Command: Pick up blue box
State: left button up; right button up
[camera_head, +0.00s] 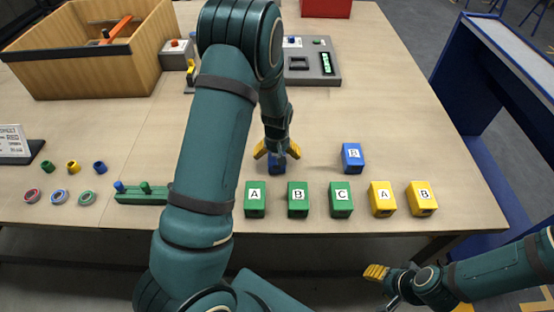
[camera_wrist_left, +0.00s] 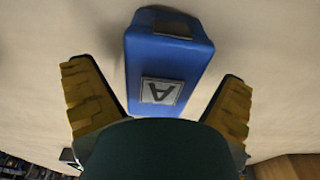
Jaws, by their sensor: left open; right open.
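A blue box (camera_head: 277,168) stands on the table under my left gripper (camera_head: 277,150), whose hand hides its upper part. In the left wrist view the same blue box (camera_wrist_left: 168,60) shows a label with the letter A. The yellow fingers of the left gripper (camera_wrist_left: 160,105) are open, one on each side of the box, with a visible gap on each side. A second blue box (camera_head: 352,157), labelled B, stands to the right. My right gripper (camera_head: 377,275) is open and empty, beyond the table's front edge at the lower right.
A row of green boxes (camera_head: 298,200) and yellow boxes (camera_head: 383,199) stands just in front of the blue boxes. A green peg holder (camera_head: 140,197) and small rings are at the left. A wooden crate (camera_head: 100,70) and a grey panel (camera_head: 318,72) are behind.

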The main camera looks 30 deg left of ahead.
pick_arm(q)
jog(key=shift+w+f, duration=0.1)
jog(key=shift+f, duration=0.3)
jog(key=shift+f, duration=0.25)
dwell(0.4)
jog(key=shift+a, duration=0.1)
jog(key=c, duration=1.3)
